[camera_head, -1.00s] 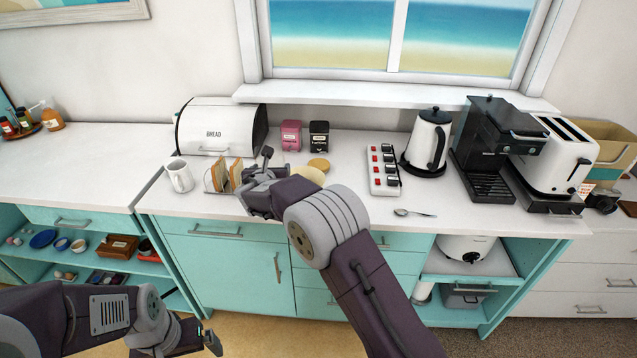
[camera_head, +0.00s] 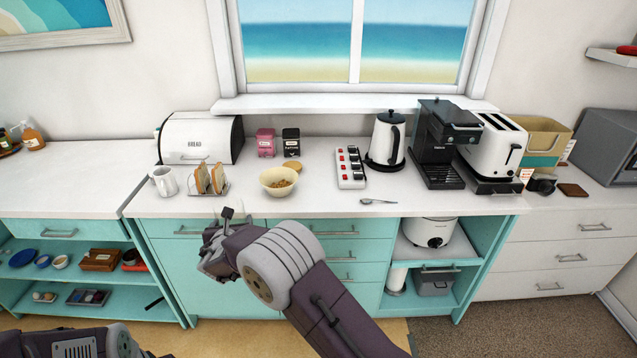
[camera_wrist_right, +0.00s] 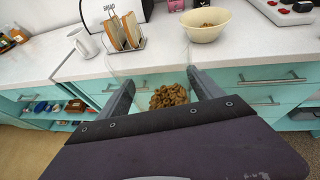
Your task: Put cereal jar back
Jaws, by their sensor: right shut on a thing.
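The cereal jar (camera_wrist_right: 168,96) is clear, with brown cereal in it. In the wrist view it sits between the two fingers of my right gripper (camera_wrist_right: 163,88), which is shut on it, in front of the counter's drawers. In the head view my right gripper (camera_head: 226,220) is near the counter's front edge, and the jar is mostly hidden there. A cream bowl (camera_head: 279,188) with cereal stands on the counter beyond; it also shows in the wrist view (camera_wrist_right: 205,32). A round tan disc (camera_head: 292,166), possibly a lid, lies behind the bowl. My left gripper is out of view.
The counter holds a mug (camera_head: 164,181), toast rack (camera_head: 208,182), bread box (camera_head: 197,138), two canisters, power strip (camera_head: 350,168), kettle (camera_head: 386,140), coffee machine (camera_head: 440,145) and toaster (camera_head: 493,147). A spoon (camera_head: 378,201) lies near the front edge. Open shelves (camera_head: 75,277) are at lower left.

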